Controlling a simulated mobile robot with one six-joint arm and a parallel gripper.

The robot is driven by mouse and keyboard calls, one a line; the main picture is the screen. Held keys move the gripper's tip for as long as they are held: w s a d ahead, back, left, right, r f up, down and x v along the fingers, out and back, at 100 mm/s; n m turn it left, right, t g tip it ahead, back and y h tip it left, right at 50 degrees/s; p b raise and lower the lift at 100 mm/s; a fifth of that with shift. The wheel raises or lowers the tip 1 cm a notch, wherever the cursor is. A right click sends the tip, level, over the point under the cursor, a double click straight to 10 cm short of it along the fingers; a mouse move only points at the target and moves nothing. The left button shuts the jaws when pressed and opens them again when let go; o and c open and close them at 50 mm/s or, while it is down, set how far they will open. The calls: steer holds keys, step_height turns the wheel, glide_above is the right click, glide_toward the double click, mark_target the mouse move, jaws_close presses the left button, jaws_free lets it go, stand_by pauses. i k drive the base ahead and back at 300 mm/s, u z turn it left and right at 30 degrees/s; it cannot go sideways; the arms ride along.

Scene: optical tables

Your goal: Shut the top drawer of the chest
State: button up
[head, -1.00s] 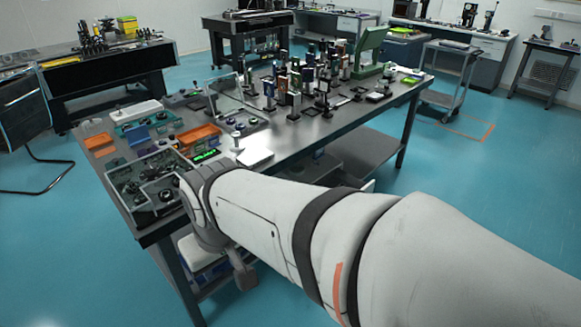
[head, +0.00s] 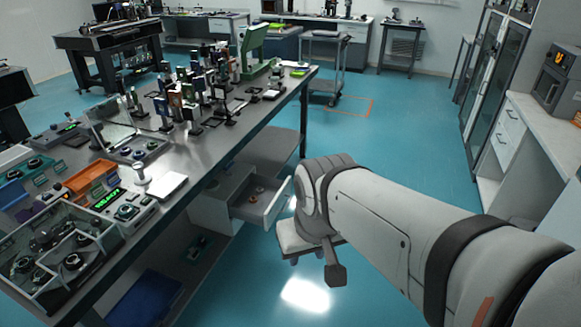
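A grey-white chest (head: 207,207) stands beneath the near optical table's top. One drawer (head: 276,204) is pulled out to the right, and a few small things lie inside it, one of them copper-coloured. It appears to be the upper drawer, but the lower part of the chest is hard to make out. My arm crosses the lower right, with its rounded joint just right of the drawer front in the picture. A dark grey end piece (head: 335,274) hangs below that joint.
The optical table (head: 240,128) carries many optics, trays and a clear-walled box near its front corner. White cabinets (head: 507,130) line the right side. Blue floor (head: 410,130) is open between them.

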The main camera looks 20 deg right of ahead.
mark_target(262, 197)
steer(key=z, duration=0.2)
steer(key=i, duration=1)
steer(key=z, duration=0.1)
steer(key=k, duration=0.5)
steer(key=u, duration=0.3)
steer(key=i, duration=1.45)
steer(key=z, duration=0.65)
